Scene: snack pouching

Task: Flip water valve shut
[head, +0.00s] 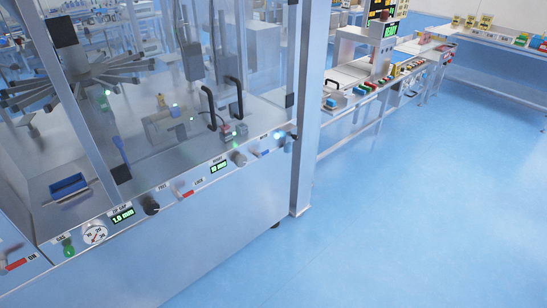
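No valve that I can read as a water valve shows in the head view. The front panel (190,230) of the metal machine carries several controls. A red lever or switch (16,264) sits at the far left edge beside a label too small to read surely. A green fitting (68,247) is under a label that looks like GAS. Another red control (186,194) is mid-panel, and a small blue control (262,153) is toward the right end. I cannot tell which, if any, is the water valve. My gripper is not in view.
Clear doors with black handles (222,103) front the machine, with a dark star-shaped wheel (75,75) and a blue tray (68,187) behind. A metal post (305,110) stands at its right corner. A long bench (350,115) runs beyond. The blue floor (410,210) is clear.

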